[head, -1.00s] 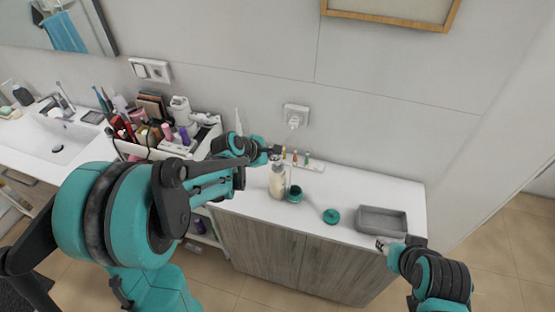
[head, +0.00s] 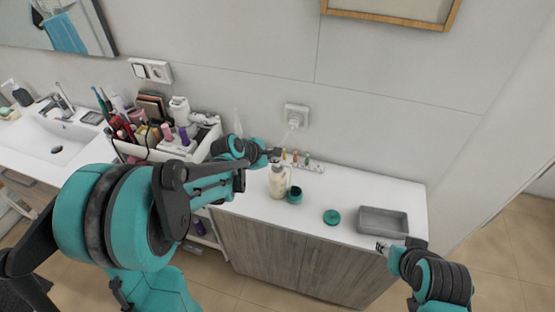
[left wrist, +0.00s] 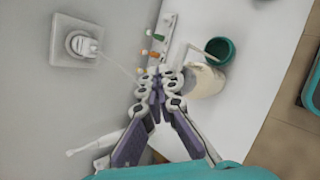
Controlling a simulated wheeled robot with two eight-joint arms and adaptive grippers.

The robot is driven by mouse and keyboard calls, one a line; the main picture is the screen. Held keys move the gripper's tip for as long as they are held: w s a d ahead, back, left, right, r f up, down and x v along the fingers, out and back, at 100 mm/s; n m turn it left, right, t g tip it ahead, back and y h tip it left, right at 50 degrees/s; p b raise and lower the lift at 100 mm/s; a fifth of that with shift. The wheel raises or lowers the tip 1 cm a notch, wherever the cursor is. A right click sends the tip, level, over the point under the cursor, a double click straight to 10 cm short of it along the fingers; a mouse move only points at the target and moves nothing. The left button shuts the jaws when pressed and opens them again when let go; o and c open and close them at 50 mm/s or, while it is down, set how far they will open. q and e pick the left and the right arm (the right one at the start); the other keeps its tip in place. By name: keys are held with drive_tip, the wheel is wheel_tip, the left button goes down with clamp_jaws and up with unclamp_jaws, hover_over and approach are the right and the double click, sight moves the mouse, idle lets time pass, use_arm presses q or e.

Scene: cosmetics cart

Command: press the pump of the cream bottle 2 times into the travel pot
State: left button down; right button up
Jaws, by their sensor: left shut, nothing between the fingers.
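The cream-coloured pump bottle (head: 277,184) stands upright on the white counter, and it also shows in the left wrist view (left wrist: 207,82). The open teal travel pot (head: 295,195) stands close beside its right side; its dark inside shows in the left wrist view (left wrist: 219,50). My left gripper (head: 275,154) is shut and empty, at the top of the bottle. In the left wrist view its fingertips (left wrist: 160,72) are together beside the bottle.
A teal lid (head: 331,217) and a grey tray (head: 383,221) lie to the right on the counter (head: 350,187). Several small bottles (head: 295,157) stand in a row behind. A full cosmetics cart (head: 190,150) is at left. A wall socket (head: 296,117) holds a plug.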

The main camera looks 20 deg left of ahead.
use_arm(q)
drive_tip(key=shift+r+p, duration=0.95)
drive_tip(key=shift+r, duration=0.3)
wheel_tip(320, 180, up, 5)
drive_tip(key=p, duration=0.3)
drive_tip(key=shift+p, duration=0.35)
idle(1.4)
